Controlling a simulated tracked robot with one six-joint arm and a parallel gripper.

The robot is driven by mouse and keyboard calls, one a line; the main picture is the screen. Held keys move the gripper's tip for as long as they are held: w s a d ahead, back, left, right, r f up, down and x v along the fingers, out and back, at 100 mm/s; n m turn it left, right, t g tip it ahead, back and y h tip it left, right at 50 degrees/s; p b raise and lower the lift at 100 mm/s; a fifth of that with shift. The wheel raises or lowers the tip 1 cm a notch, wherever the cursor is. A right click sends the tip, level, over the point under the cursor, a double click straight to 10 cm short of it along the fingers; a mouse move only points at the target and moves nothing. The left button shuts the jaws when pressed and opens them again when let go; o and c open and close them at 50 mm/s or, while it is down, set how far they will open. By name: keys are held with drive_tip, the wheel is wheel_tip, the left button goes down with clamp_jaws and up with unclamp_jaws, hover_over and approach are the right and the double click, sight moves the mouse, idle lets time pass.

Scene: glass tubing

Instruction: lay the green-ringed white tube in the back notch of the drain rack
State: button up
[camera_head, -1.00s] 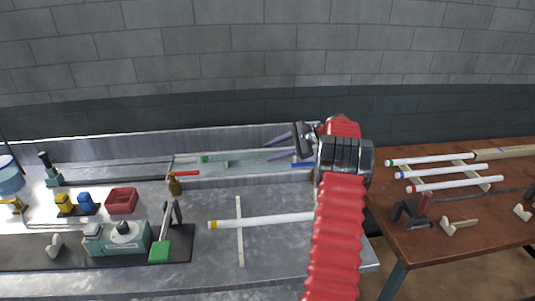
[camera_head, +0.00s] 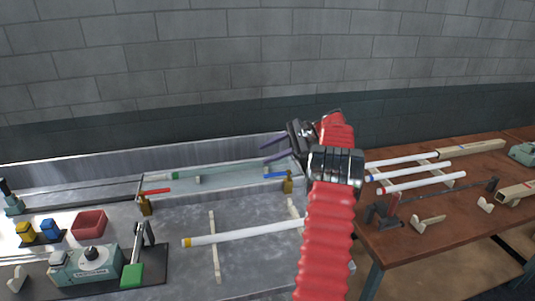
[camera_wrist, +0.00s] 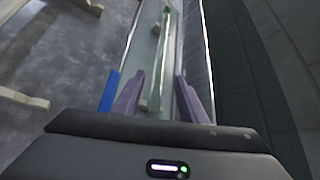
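On the brown table, three white tubes lie side by side across a pale wooden rack (camera_head: 452,174). The middle one (camera_head: 410,173) has a blue ring and the front one (camera_head: 425,183) a red ring. My gripper (camera_head: 264,155) is open and empty, its purple fingers pointing left above the right end of a long shallow trough. In the wrist view the fingers (camera_wrist: 158,80) are apart, with a pale greenish tube (camera_wrist: 164,62) beyond and below them; it also shows in the head view (camera_head: 225,170).
A yellow-ringed white tube (camera_head: 240,234) lies on wooden rails on the metal bench. A red bin (camera_head: 89,224) and a green-grey device (camera_head: 90,263) stand left. A dark stand (camera_head: 385,214) occupies the brown table's front.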

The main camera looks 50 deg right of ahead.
drive_tip(key=shift+a, duration=0.1)
idle(0.4)
drive_tip(key=a+r+n+g+h, duration=0.1)
drive_tip(key=a+r+n+g, duration=0.15)
drive_tip(key=a, duration=0.85)
drive_tip(key=a+r+n+g+h, duration=0.1)
drive_tip(key=a+r+n, duration=0.25)
drive_tip(key=a, duration=0.75)
drive_tip(key=a+r+n+g+h, duration=0.1)
drive_tip(key=a+r+n+g, duration=0.2)
drive_tip(key=a, duration=0.7)
drive_tip(key=s+a+f+n+t+h, duration=0.1)
drive_tip(key=s+a+f+n+h, duration=0.1)
drive_tip(key=s+a+n, duration=0.4)
drive_tip(key=s+a+f+n+t+h, duration=0.1)
drive_tip(key=s+a+n, duration=0.5)
drive_tip(key=s+a, duration=0.8)
drive_tip(key=s+f+h, duration=0.1)
drive_tip(key=s, duration=0.2)
drive_tip(key=shift+s+f, duration=0.3)
drive_tip(key=shift+s, duration=0.1)
drive_tip(key=shift+o, duration=0.5)
